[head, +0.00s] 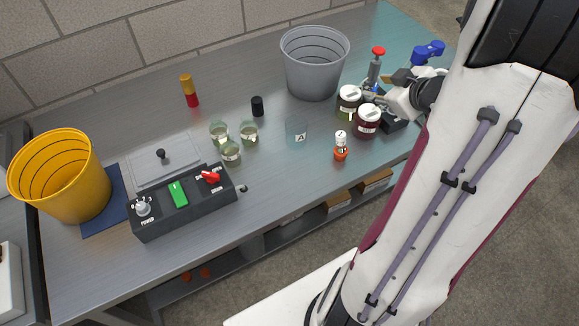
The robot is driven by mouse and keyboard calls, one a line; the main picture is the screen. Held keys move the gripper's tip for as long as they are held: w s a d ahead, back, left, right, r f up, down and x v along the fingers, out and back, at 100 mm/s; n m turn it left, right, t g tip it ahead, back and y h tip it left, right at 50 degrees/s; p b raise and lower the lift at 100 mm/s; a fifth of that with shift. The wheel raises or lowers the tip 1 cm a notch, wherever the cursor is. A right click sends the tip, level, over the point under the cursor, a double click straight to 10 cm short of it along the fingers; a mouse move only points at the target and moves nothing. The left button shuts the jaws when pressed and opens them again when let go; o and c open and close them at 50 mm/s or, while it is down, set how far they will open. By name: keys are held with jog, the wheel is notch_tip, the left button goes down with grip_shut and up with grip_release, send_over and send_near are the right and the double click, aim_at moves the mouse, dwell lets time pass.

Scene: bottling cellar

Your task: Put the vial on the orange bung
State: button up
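The vial (341,138) is small, with a white top and a label. It appears to stand upright on the orange bung (340,154), near the front edge of the bench; from this angle I see no gap between them. My gripper (388,97) is to the right of and behind them, apart from both, close to two lidded jars. Its fingers are small and partly lost among the things there, so their opening is unclear. I see nothing clearly held in it.
The dark jars (368,120) and a red-topped grey device (376,65) crowd my gripper. A grey bucket (315,72) stands behind. Several greenish jars (249,132), a clear block marked A (296,132) and a switch box (184,200) are left. Bare bench lies front-left of the bung.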

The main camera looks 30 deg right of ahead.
jog(key=a+r+m+g+h, duration=0.2)
jog(key=a+r+m+h, duration=0.15)
jog(key=a+r, duration=0.7)
jog(key=s+a+g+y, duration=0.1)
jog(key=s+a+y, duration=0.2)
jog(key=s+a, duration=0.4)
jog(key=s+a+f+g+y, duration=0.1)
jog(key=s+a+y, duration=0.2)
jog(key=s+a, duration=0.5)
jog(key=a, duration=0.8)
jog(key=shift+s+f+g, duration=0.15)
jog(key=shift+s+g, duration=0.15)
jog(key=shift+g, duration=0.1)
jog(key=shift+m, duration=0.25)
